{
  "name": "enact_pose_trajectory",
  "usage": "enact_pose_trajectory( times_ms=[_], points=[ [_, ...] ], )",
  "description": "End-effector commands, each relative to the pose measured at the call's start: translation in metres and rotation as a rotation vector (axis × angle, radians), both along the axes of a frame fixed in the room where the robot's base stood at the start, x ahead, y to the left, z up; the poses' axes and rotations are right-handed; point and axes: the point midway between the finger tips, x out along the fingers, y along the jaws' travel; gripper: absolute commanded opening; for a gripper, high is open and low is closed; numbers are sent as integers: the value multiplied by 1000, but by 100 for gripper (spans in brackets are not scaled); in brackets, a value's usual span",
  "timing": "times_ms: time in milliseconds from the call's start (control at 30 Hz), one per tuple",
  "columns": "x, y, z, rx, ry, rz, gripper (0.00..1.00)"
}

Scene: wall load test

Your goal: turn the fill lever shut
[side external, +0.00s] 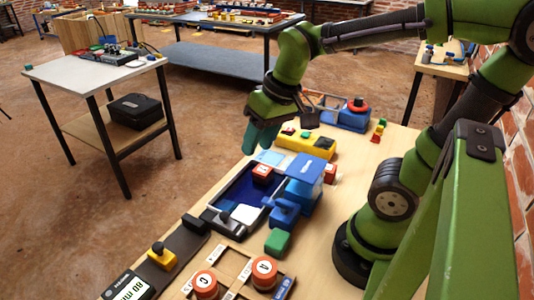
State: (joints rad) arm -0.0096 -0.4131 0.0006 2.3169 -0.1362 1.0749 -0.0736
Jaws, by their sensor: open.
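No label that I can read says which part is the fill lever. A blue lever-like handle (284,208) sits at the right of the dark blue tray (236,188), beside a blue block with white lettering (304,172). A yellow piece with a black knob (160,255) stands on a dark strip at the front left. My gripper (262,138) points down, open, above the far part of the bench, left of the yellow box (308,143). It is apart from both lever-like parts, and nothing shows between its teal fingers.
The tray holds a red block (262,174) and a white piece (246,213). A green block (277,242), lettered red knobs (264,270) and a display (128,290) are near the front. A blue unit with a red knob (356,112) stands at the back. Open air surrounds my gripper's left.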

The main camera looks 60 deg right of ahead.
Motion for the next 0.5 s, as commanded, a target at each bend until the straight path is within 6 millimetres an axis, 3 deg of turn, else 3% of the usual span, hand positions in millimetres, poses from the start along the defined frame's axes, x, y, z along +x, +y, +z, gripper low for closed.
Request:
enact_pose_trajectory(
  times_ms=[233,500],
  points=[
    [24,-16,-19,-121,457,193,40],
    [22,-21,2,-131,672,291,40]
  ],
)
